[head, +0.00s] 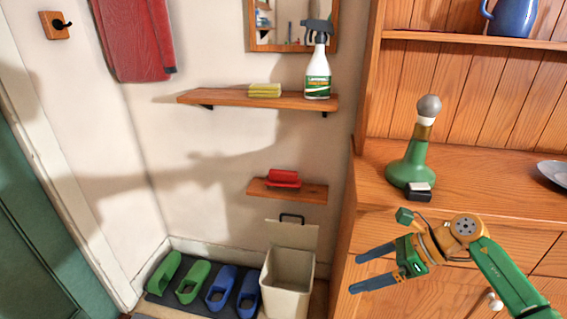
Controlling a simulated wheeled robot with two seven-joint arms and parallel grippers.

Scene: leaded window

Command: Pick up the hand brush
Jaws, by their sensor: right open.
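The hand brush appears to be the red object (284,178) lying on the small lower wooden shelf (312,194) on the wall; its bristles cannot be made out. My right gripper (354,273) is open and empty, with its two blue-grey fingers pointing left in front of the wooden cabinet. It is to the right of and lower than the brush in the picture, clearly apart from it. My left gripper is not in view.
A beige bin (288,284) stands below the brush. An upper shelf (222,97) holds a spray bottle (318,75) and a yellow sponge (264,90). The cabinet (460,165) on the right bears a green flask-like object (409,172). Green and blue shoes (221,289) line the floor.

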